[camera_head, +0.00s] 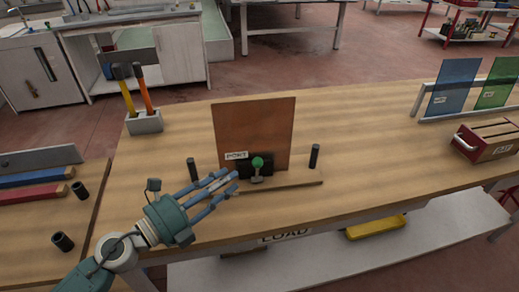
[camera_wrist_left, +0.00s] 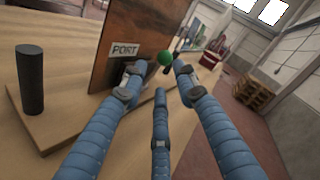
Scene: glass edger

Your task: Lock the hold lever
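The hold lever (camera_head: 257,164) has a green ball knob and stands on a black block at the foot of a brown upright panel (camera_head: 254,125) with a "PORT" label (camera_head: 237,156). The green knob (camera_wrist_left: 166,58) also shows in the left wrist view, ahead of the fingertips and between them. My left gripper (camera_head: 226,183) is open, with its fingers spread and pointing at the lever from the front left. A gap seems to remain between fingers and knob; contact cannot be told. The lever's lower part is largely hidden in the wrist view. My right gripper is not in view.
Dark posts stand left (camera_head: 193,169) and right (camera_head: 314,156) of the panel on a wooden base. Blue (camera_head: 452,86) and green panels and a red box (camera_head: 487,141) are at the right. The bench between is clear.

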